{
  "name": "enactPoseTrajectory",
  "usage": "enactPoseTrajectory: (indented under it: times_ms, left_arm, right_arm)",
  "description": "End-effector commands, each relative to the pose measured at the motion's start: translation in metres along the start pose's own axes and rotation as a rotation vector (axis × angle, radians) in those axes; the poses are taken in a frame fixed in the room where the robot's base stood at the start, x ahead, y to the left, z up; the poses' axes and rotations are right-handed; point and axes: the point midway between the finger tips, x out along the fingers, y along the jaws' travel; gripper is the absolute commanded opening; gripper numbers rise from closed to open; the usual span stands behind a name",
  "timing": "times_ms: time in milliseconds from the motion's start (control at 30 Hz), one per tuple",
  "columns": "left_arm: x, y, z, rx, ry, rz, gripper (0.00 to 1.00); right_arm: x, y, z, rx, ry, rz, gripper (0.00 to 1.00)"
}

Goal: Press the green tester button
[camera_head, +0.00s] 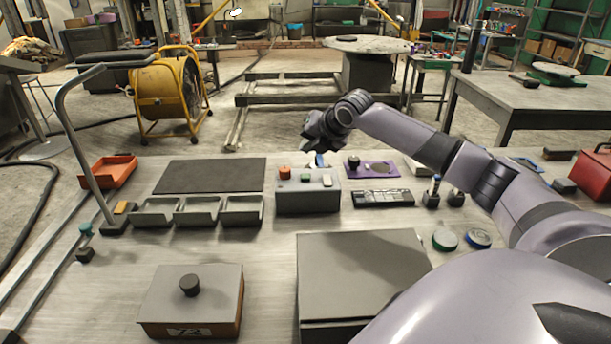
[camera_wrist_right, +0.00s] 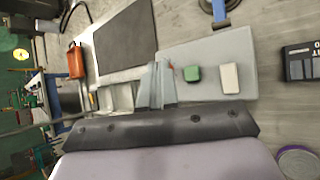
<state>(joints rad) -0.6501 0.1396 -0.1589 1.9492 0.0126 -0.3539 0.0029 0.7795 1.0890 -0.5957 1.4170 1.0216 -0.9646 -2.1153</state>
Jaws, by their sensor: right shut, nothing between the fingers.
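The green tester button (camera_head: 305,177) is on top of a grey tester box (camera_head: 308,203), between an orange-red knob (camera_head: 285,172) and a pale button (camera_head: 327,180). My right gripper (camera_head: 316,138) is above and behind the box, apart from it. In the right wrist view its shut, empty fingers (camera_wrist_right: 160,86) show just left of the green button (camera_wrist_right: 192,74), with the pale button (camera_wrist_right: 230,78) further right. The fingers may hide the knob in that view. My left gripper is not in view.
Grey trays (camera_head: 198,222) and a dark mat (camera_head: 212,175) lie left of the box. A purple plate (camera_head: 393,168) and a black keypad block (camera_head: 384,198) lie right of it. A lidded box (camera_head: 195,295) stands in front. An orange tray (camera_head: 108,172) is far left.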

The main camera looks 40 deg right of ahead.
Motion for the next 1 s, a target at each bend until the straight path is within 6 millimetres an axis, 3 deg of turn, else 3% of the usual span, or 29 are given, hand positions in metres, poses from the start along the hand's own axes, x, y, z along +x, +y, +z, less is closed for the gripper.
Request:
enactPoseTrajectory:
  times_ms: [200, 400, 1000]
  left_arm:
    - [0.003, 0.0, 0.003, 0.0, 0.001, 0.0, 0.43]
    - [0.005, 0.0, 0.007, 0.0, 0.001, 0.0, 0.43]
    - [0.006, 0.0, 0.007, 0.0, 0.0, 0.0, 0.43]
  right_arm:
    - [0.023, -0.017, -0.017, 0.0, 0.0, -0.001, 0.0]
    - [0.033, -0.025, -0.024, 0.0, 0.0, -0.001, 0.0]
    - [0.035, -0.026, -0.026, 0.0, -0.001, 0.0, 0.0]
